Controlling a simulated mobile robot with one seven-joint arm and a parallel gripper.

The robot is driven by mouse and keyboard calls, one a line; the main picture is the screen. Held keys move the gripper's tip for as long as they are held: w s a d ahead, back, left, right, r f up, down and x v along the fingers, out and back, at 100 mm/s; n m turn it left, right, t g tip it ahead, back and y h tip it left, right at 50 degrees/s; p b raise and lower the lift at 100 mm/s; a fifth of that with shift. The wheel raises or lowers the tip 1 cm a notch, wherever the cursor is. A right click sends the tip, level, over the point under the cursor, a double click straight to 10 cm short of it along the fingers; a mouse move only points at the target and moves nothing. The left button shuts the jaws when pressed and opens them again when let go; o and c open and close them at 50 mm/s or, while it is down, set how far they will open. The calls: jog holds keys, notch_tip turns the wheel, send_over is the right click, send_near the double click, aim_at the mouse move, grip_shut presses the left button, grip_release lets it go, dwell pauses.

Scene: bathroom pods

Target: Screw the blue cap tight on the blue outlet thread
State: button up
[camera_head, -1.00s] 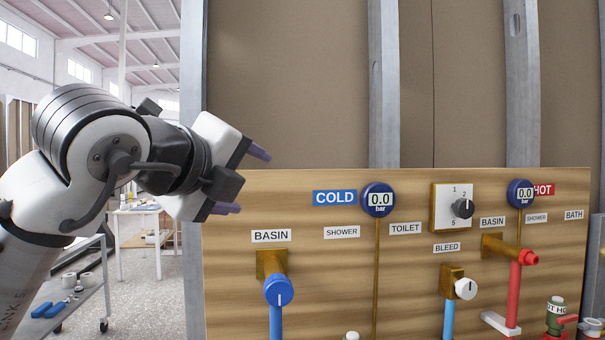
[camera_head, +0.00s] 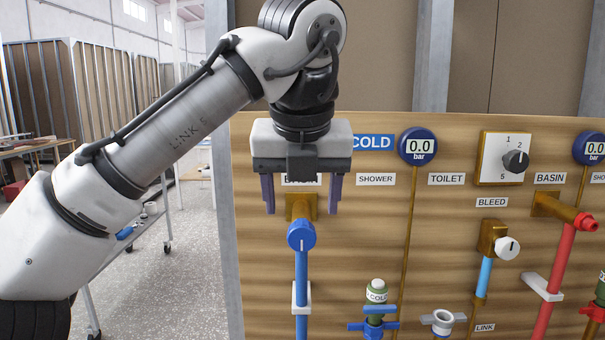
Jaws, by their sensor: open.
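The blue cap (camera_head: 301,236), round with a white mark on its face, sits at the front of the brass basin outlet fitting (camera_head: 301,206) on the left of the wooden board. The blue outlet thread is hidden behind the cap. A blue pipe (camera_head: 302,268) runs down below it. My gripper (camera_head: 302,211) points down, open and empty. Its two purple fingers appear either side of the brass fitting, with their tips just above the cap. They seem apart from the cap; I cannot tell the depth between them.
A COLD pressure gauge (camera_head: 418,146) and a numbered dial (camera_head: 504,158) are to the right. A green COLD valve with a blue handle (camera_head: 375,310) stands lower right of the cap. A red outlet (camera_head: 585,221) is at far right. The board's left edge is close by.

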aim_at(304, 235)
jog(key=x, duration=0.7)
jog(key=shift+w+f+p, duration=0.1)
jog(key=shift+p, duration=0.25)
jog(key=shift+c, duration=0.2)
jog(key=c, duration=1.1)
jog(key=shift+d+y+p, duration=0.2)
jog(key=shift+y+p, duration=0.9)
jog(key=shift+p, duration=0.35)
jog(key=shift+m, duration=0.3)
jog(key=shift+y+p, duration=0.5)
jog(key=shift+p, duration=0.05)
jog(key=o, duration=0.8)
jog(key=shift+o, duration=0.2)
